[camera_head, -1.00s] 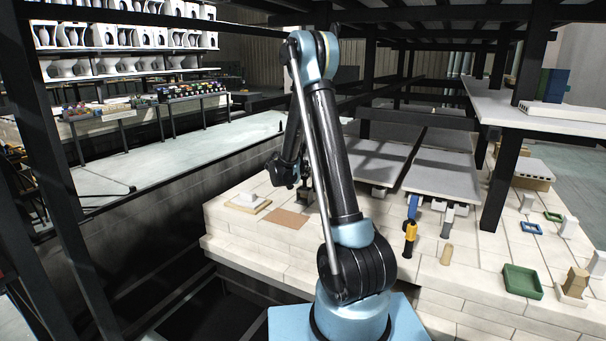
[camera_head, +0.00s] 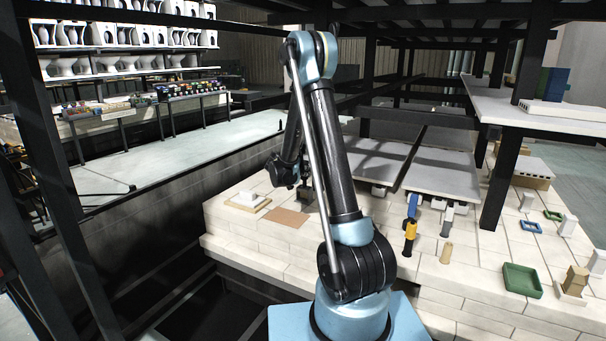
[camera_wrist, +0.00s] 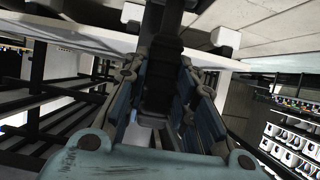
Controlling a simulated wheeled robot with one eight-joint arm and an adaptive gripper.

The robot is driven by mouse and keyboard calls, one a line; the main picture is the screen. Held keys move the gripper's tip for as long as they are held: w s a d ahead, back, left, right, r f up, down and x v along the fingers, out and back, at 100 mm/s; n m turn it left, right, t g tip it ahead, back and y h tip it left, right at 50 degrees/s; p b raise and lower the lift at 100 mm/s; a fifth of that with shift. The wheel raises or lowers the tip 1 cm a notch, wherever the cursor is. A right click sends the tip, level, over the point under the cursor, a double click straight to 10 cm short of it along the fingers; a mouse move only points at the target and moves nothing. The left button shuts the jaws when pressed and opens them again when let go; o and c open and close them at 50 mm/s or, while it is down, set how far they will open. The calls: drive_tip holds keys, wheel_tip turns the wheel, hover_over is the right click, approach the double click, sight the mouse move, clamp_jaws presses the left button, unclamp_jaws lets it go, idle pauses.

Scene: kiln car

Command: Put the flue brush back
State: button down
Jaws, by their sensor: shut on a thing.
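My gripper (camera_wrist: 166,68) is shut on a dark, long thing between its blue-grey finger pads in the wrist view. I take this for the flue brush (camera_wrist: 160,88); its dark shape runs away from the palm toward the top of the picture. Its far end is not clear. In the head view my arm hides most of the gripper, and only a dark part shows left of the upper link, above the pale brick deck (camera_head: 243,246). A brown flat square (camera_head: 289,218) lies on the deck just below and left of there.
A yellow-and-black handled tool (camera_head: 410,237), a dark-handled tool (camera_head: 447,222) and a small tan peg (camera_head: 446,253) stand right of my arm. A green tray (camera_head: 521,281) lies farther right. A white block on a tan board (camera_head: 249,201) is at left. Dark posts (camera_head: 503,180) rise around the deck.

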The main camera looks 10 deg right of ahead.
drive_tip(key=shift+f, duration=0.65)
drive_tip(key=c, duration=1.2)
unclamp_jaws()
drive_tip(key=shift+c, duration=0.2)
drive_tip(key=shift+s+a, duration=0.1)
drive_tip(key=v, duration=0.7)
drive_tip(key=shift+s+r, duration=0.25)
idle(0.7)
drive_tip(key=shift+a, duration=0.15)
drive_tip(key=v, duration=1.2)
